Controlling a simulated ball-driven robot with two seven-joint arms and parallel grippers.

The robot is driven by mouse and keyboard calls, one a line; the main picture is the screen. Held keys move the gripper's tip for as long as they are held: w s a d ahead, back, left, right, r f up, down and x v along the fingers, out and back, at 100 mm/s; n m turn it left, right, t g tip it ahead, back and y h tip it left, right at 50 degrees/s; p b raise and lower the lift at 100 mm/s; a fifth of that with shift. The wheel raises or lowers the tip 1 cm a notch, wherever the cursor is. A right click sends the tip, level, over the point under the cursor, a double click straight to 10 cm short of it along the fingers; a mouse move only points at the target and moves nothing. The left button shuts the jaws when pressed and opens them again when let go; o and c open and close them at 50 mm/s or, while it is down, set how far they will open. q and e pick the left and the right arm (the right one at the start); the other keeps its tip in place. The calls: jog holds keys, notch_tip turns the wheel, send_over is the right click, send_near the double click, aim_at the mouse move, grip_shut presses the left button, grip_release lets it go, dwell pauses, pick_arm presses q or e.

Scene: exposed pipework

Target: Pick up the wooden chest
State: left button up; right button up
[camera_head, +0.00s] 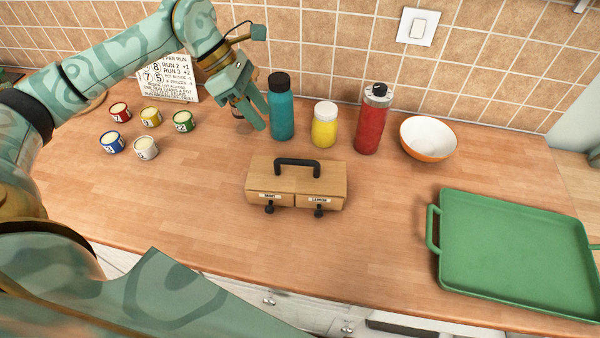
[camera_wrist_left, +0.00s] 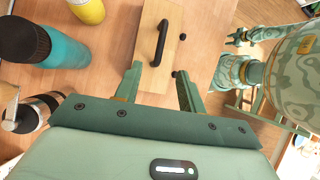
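The wooden chest (camera_head: 295,184) stands on the counter in the middle of the head view. It is a small light-wood box with a black handle (camera_head: 297,164) on top and two labelled drawers with black knobs facing me. My left gripper (camera_head: 254,118) is above the counter, behind and to the left of the chest, and apart from it. In the left wrist view the left gripper (camera_wrist_left: 157,83) has its fingers spread with nothing between them, and the chest (camera_wrist_left: 157,73) lies beyond the fingertips. My right gripper is not in the head view.
A teal bottle (camera_head: 281,108), a yellow jar (camera_head: 324,125) and a red bottle (camera_head: 373,120) stand behind the chest. A white-orange bowl (camera_head: 428,139) and a green tray (camera_head: 515,255) are to the right. Several small cans (camera_head: 145,147) sit at the left. The counter around the chest is clear.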

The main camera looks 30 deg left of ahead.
aim_at(297, 161)
pick_arm(q)
jog(key=x, duration=1.5)
grip_shut()
